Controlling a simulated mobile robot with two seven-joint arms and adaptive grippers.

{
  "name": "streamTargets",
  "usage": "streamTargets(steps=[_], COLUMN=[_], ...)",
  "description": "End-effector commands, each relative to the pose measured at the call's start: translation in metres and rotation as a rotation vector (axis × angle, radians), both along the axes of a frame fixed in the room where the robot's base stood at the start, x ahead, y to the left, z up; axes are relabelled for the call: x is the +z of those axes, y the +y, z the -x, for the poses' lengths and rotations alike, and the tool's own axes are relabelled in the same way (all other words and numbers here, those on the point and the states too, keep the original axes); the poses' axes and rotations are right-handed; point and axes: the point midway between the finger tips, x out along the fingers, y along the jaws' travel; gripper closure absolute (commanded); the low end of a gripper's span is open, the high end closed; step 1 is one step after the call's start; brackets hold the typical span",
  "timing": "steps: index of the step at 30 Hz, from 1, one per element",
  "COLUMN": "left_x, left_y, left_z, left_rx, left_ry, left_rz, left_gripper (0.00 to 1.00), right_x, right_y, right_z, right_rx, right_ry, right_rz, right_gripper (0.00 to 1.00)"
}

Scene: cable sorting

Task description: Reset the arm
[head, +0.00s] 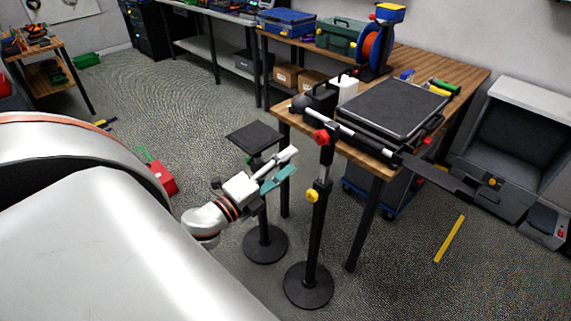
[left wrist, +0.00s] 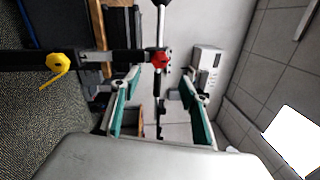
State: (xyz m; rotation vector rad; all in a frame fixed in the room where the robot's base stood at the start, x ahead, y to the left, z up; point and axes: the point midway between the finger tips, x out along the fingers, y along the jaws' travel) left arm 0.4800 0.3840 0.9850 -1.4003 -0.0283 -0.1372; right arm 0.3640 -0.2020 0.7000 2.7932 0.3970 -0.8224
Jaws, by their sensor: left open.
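My left gripper (head: 284,166) is at the middle of the head view, at the end of my white arm. Its teal-padded fingers point right, towards a black stand (head: 318,200) with red and yellow knobs. In the left wrist view the gripper (left wrist: 160,112) has its two fingers spread wide with nothing between them. The stand (left wrist: 110,58) shows beyond the fingertips there, lying sideways in the picture. In the head view the gripper appears beside the stand's pole; whether they touch I cannot tell. My right gripper is not in view.
A wooden table (head: 466,70) carries a black case (head: 392,106), a cable reel (head: 372,48) and a green toolbox (head: 342,36). A small black platform (head: 255,135) on a round-based pole stands behind my gripper. A red box (head: 160,178) lies on the floor. Open carpet lies left of the platform.

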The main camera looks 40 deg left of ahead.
Motion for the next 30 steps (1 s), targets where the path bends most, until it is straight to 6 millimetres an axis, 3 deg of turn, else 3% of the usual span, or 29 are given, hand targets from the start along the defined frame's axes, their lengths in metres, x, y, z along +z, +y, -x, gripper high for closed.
streamTargets(steps=[16, 20, 23, 26, 30], left_x=[0.0, -0.013, -0.046, -0.099, -0.181], left_y=[0.0, -0.003, -0.012, -0.032, -0.077], left_z=[0.001, 0.002, 0.007, 0.017, 0.045], left_rx=[0.0, 0.004, 0.018, 0.05, 0.119], left_ry=[0.0, 0.027, 0.099, 0.219, 0.421], left_rz=[0.0, 0.067, 0.243, 0.515, 0.909], left_gripper=[0.55, 0.55, 0.55, 0.55, 0.55], right_x=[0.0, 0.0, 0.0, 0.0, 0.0], right_y=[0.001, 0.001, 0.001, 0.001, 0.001], right_z=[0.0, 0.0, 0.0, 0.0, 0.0], right_rx=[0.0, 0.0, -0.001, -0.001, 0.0], right_ry=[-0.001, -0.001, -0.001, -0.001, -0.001], right_rz=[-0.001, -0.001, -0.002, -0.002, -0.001], right_gripper=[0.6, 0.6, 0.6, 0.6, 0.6])
